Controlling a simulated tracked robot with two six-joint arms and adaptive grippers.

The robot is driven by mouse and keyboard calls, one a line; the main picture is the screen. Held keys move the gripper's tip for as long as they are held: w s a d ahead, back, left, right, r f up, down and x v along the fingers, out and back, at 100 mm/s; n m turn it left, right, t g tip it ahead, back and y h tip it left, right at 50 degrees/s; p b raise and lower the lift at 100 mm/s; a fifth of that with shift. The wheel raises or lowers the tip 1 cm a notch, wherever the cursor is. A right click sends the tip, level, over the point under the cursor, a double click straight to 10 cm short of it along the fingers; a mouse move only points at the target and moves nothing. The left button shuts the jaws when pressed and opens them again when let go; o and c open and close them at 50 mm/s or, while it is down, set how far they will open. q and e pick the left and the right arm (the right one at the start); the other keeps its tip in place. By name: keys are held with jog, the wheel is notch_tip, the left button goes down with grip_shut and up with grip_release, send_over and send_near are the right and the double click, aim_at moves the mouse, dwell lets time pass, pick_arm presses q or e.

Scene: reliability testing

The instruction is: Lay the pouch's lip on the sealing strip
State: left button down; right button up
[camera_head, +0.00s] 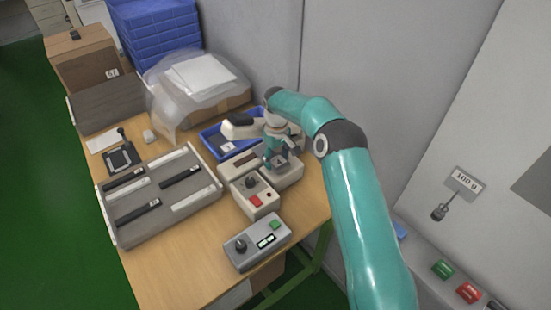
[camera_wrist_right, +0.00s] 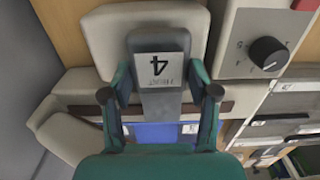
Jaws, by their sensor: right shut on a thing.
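In the head view, my right gripper (camera_head: 279,152) is over the sealer (camera_head: 287,175), and the pouch is mostly hidden. The sealer's pale arm (camera_head: 240,126) is raised behind. My left gripper is not in view.
A blue tray (camera_head: 208,142) sits behind the sealer. A knob box with a red button (camera_head: 254,200) and a grey control box (camera_head: 240,257) stand in front. A grey rack (camera_head: 125,229) with bars is at left.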

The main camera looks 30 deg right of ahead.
aim_at(281, 164)
dwell(0.3)
jog(key=o, duration=1.2)
jog(key=shift+s, duration=0.1)
jog(key=shift+s+d+r+b, duration=0.1)
jog(key=shift+s+r+b, duration=0.25)
jog(key=shift+s, duration=0.25)
jog(key=shift+s+r+b, duration=0.2)
jog(key=shift+s+r, duration=0.2)
jog(key=shift+s, duration=0.2)
jog(key=shift+s+d+r+b, duration=0.1)
jog(key=shift+s+r+b, duration=0.1)
jog(key=shift+s+r, duration=0.3)
jog(key=shift+s+r+b, duration=0.15)
jog(key=shift+s+r, duration=0.1)
jog(key=shift+s, duration=0.45)
